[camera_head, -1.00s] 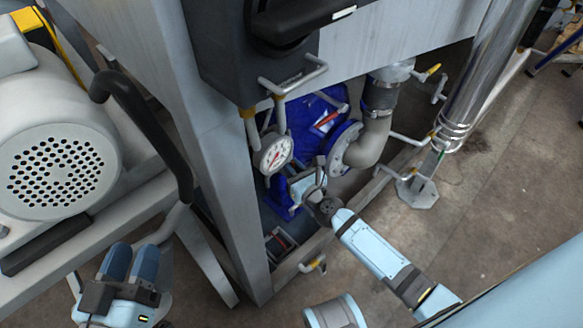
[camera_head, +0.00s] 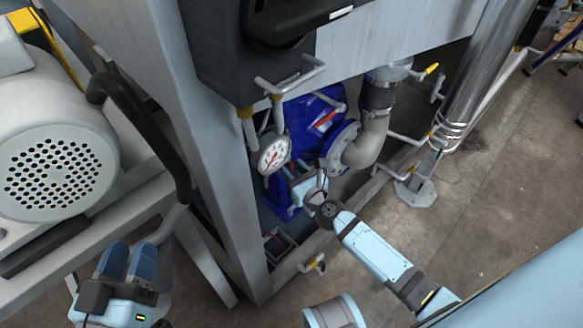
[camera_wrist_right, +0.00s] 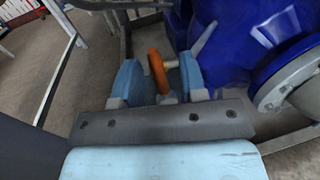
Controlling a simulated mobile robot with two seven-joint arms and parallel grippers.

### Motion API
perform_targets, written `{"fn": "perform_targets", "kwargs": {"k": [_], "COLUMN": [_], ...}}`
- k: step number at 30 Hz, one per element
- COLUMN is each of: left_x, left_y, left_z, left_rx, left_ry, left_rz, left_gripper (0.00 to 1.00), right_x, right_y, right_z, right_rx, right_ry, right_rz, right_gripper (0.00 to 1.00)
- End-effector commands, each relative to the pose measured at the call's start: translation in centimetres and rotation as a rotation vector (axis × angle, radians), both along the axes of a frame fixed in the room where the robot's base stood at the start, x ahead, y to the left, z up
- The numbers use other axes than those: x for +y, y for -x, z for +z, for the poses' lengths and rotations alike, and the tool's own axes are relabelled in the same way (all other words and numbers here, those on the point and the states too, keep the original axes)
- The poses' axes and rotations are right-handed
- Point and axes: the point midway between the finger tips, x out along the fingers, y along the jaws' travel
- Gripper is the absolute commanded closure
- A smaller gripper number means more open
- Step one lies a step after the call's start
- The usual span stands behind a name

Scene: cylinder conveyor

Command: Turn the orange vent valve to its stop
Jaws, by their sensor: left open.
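The orange vent valve handle (camera_wrist_right: 158,72) shows in the right wrist view as a short upright bar, with a pale stem beside it. My right gripper (camera_wrist_right: 160,80) has its two blue fingers on either side of the handle, with a narrow gap visible, so it looks open around it. In the head view my right gripper (camera_head: 306,190) reaches in low under the grey cabinet, and I cannot make out the orange handle there. My left gripper (camera_head: 128,262) is open and empty at the lower left, far from the valve.
A round white gauge (camera_head: 274,154) hangs close above my right gripper. A blue housing (camera_head: 312,125) and a grey flanged pipe elbow (camera_head: 370,145) lie behind it. The grey cabinet leg (camera_head: 238,220) stands to the left. Floor at the right is mostly clear.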

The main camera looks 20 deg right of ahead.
Motion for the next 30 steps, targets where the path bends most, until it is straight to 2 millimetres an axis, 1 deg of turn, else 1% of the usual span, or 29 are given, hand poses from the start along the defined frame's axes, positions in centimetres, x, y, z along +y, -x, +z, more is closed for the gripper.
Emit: {"fn": "perform_targets", "kwargs": {"k": [9,12,15,18,21,30], "left_x": [-0.1,-0.1,-0.1,-0.1,-0.1,-0.1], "left_y": [0.3,0.2,0.1,-0.1,-0.2,-0.1], "left_z": [-1.1,-1.4,-1.5,-1.4,-1.2,-1.4], "left_rx": [0.030,0.036,0.042,0.038,0.033,0.038], "left_ry": [-0.007,-0.010,-0.016,-0.020,-0.022,-0.025], "left_rz": [-0.005,-0.007,-0.011,-0.012,-0.013,-0.014], "left_gripper": [0.58,0.58,0.58,0.58,0.58,0.58], "right_x": [-1.1,-1.4,-1.7,-1.8,-1.9,-1.9], "right_y": [7.0,9.1,10.7,11.9,12.5,12.7], "right_z": [-0.2,-0.2,-0.1,-0.1,0.0,0.0], "right_rx": [0.004,0.004,0.003,0.003,0.001,0.001], "right_ry": [0.001,0.003,0.001,0.000,0.000,-0.001], "right_rz": [0.002,0.002,0.001,0.001,0.000,0.000], "right_gripper": [0.61,0.61,0.61,0.61,0.61,0.61]}}
